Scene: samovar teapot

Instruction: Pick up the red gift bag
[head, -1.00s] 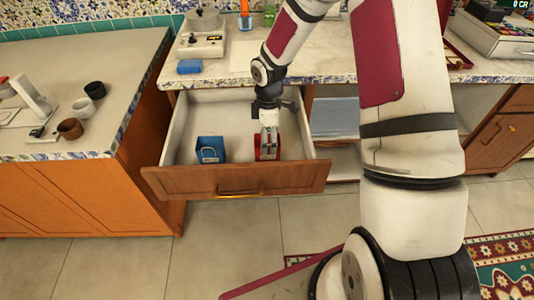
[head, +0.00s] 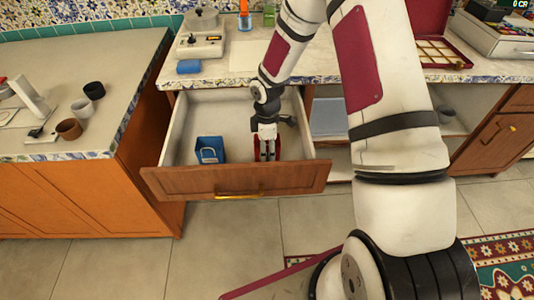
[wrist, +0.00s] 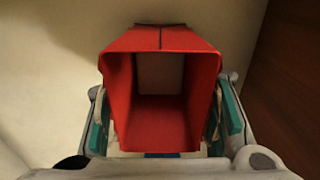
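The red gift bag stands upright in the open drawer (head: 180,180), mostly hidden behind my gripper in the head view. In the wrist view the red gift bag (wrist: 160,45) fills the middle, its open mouth facing the camera. My gripper (head: 266,156) points down over the bag. In the wrist view my gripper's teal-padded fingers (wrist: 165,125) stand on the left and right sides of the bag. They look spread, very close to the bag's walls; firm contact is not clear.
A blue gift bag (head: 209,150) stands in the drawer to the left of the red one. The countertop (head: 330,68) lies above and behind the drawer.

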